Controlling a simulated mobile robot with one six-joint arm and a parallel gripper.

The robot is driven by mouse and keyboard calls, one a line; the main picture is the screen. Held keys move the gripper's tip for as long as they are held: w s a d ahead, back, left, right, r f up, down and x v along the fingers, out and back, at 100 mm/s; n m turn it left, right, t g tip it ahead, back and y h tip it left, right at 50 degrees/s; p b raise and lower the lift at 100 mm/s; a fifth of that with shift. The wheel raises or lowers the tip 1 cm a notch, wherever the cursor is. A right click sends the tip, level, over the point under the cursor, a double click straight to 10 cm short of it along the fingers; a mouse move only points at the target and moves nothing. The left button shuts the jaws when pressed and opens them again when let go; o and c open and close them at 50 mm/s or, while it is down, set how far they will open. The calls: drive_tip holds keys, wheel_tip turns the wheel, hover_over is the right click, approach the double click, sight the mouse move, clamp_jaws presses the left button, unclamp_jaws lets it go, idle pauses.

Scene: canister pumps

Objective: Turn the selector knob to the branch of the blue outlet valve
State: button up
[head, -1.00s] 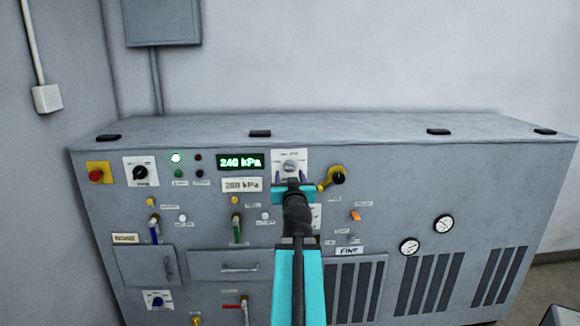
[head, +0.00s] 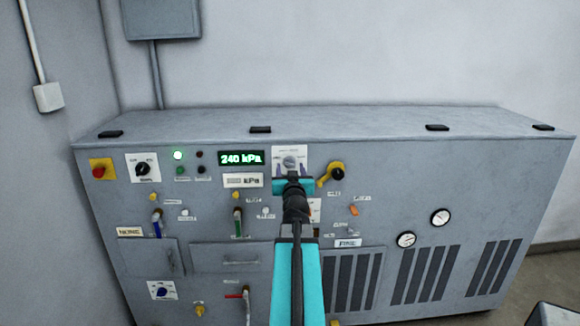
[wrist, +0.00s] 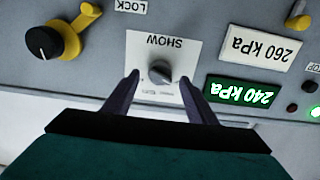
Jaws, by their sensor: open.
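A grey knob (wrist: 160,73) sits on a white plate whose legend reads SHOW, upside down in the wrist view. It also shows in the head view (head: 290,161), right of the green display. My gripper (wrist: 160,80) is open, with one dark finger on each side of the knob's lower part; contact cannot be told. In the head view my gripper (head: 292,174) is just below the knob and covers part of its plate. A valve with a blue handle (head: 157,226) is on the panel's left side. The plate's small branch marks are too blurred to read.
The display (head: 241,159) reads 240 kPa, above a 260 kPa label (wrist: 262,47). A black knob with a yellow lock piece (head: 337,172) is close on the right. A green-handled valve (head: 238,226) and red-handled valve (head: 240,295) are lower. The cabinet top is mostly clear.

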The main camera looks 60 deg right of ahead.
sight(290, 164)
drive_tip(key=shift+x, duration=1.2)
drive_tip(key=shift+c, duration=0.6)
drive_tip(key=c, duration=0.9)
drive_tip(key=shift+m, duration=0.4)
drive_tip(key=m, duration=0.8)
drive_tip(key=shift+p, duration=0.35)
drive_tip(key=shift+d, duration=0.1)
